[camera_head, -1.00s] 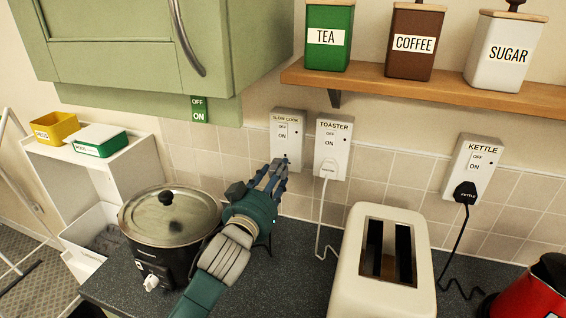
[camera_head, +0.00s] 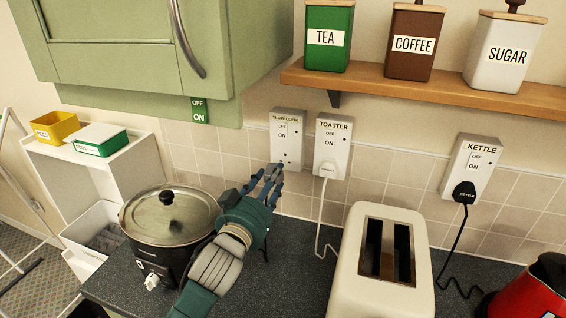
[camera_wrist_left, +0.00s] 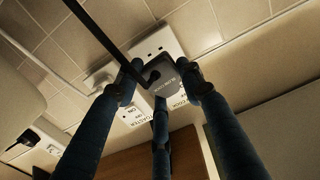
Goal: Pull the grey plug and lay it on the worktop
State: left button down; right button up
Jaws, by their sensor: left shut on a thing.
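The grey plug (camera_wrist_left: 180,82), with dark lettering and a dark cable, is between the fingers of my left gripper (camera_wrist_left: 163,78) in the left wrist view. My left gripper (camera_head: 270,178) is shut on it, just in front of and below the slow cooker socket (camera_head: 288,142). Bare holes show on the socket (camera_wrist_left: 156,48) beside the plug in the wrist view, so the plug looks clear of it. In the head view the fingers mostly hide the plug. The worktop (camera_head: 300,265) lies below. My right gripper is not in view.
The slow cooker (camera_head: 165,240) stands left of my left arm. The toaster (camera_head: 345,270) stands to the right. The toaster plug (camera_head: 327,170) and black kettle plug (camera_head: 464,192) sit in their sockets. Some worktop is bare between slow cooker and toaster.

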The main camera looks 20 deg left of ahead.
pick_arm(q)
jog(key=shift+s+a+p, duration=0.1)
jog(key=shift+s+a, duration=0.2)
jog(key=shift+s, duration=0.35)
jog(key=shift+s+a+p, duration=0.15)
jog(key=shift+s+a, duration=0.1)
jog(key=shift+s, duration=0.4)
jog(key=shift+s+a+p, duration=0.1)
jog(key=shift+s+a, duration=0.2)
jog(key=shift+s, duration=0.35)
jog(key=shift+s+a, duration=0.35)
jog(key=shift+s, duration=0.5)
jog(key=shift+s+a, duration=0.35)
jog(key=shift+s, duration=0.45)
jog(key=shift+s+a, duration=0.35)
jog(key=shift+s, duration=0.5)
